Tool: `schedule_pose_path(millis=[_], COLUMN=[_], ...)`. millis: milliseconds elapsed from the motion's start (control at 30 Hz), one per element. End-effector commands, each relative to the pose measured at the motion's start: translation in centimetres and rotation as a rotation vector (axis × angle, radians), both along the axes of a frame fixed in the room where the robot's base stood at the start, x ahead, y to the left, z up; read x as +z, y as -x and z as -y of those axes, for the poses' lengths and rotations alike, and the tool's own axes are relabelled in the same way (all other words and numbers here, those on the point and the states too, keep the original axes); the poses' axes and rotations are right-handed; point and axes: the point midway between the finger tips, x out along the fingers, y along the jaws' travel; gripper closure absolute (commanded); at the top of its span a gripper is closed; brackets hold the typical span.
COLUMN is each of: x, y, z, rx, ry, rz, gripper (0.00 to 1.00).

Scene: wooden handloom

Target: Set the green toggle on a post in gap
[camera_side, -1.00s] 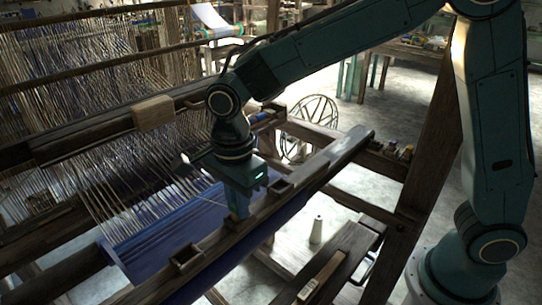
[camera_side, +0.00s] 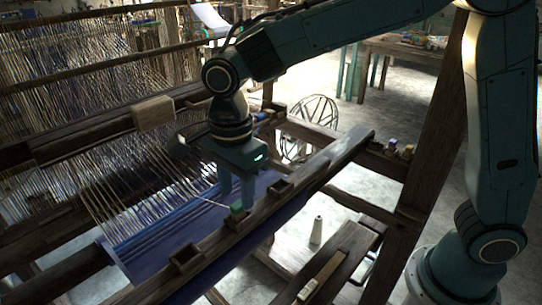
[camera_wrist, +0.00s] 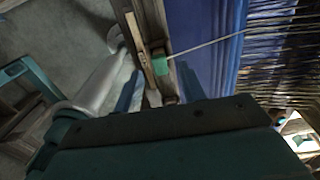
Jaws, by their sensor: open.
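The green toggle (camera_side: 237,209) sits at the middle wooden post block (camera_side: 238,223) on the front beam. A pale cord runs from it to the left over the blue cloth. In the wrist view the toggle (camera_wrist: 181,72) lies by the beam, with the cord leading right. I cannot tell exactly how it is seated in the gap. My gripper (camera_side: 236,197) is open above the toggle, its fingers pointing down. In the wrist view the two blue fingers of my gripper (camera_wrist: 159,88) are apart, with the toggle ahead of them.
Other wooden blocks stand on the beam, one nearer (camera_side: 187,259) and one farther (camera_side: 281,189). Blue cloth (camera_side: 165,235) and warp threads lie left of the beam. A white cone (camera_side: 316,230) stands on the right. A wooden block (camera_side: 154,114) sits on the upper beam.

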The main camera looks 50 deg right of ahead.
Motion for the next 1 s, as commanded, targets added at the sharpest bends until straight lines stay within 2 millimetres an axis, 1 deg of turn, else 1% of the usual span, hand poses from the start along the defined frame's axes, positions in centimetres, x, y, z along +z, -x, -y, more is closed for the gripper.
schedule_pose_path(millis=[33, 300, 500, 700, 1000], x=[0.9, 5.6, 8.4, 10.0, 10.5], y=[-0.1, -0.1, -0.1, 0.0, 0.0], z=[-0.1, 0.0, 0.0, 0.0, 0.0], rx=[0.000, 0.000, 0.000, 0.000, 0.000], ry=[-0.002, -0.002, -0.001, -0.001, 0.000], rz=[0.004, 0.004, 0.002, 0.001, 0.000], gripper=[0.59, 0.59, 0.59, 0.59, 0.59])
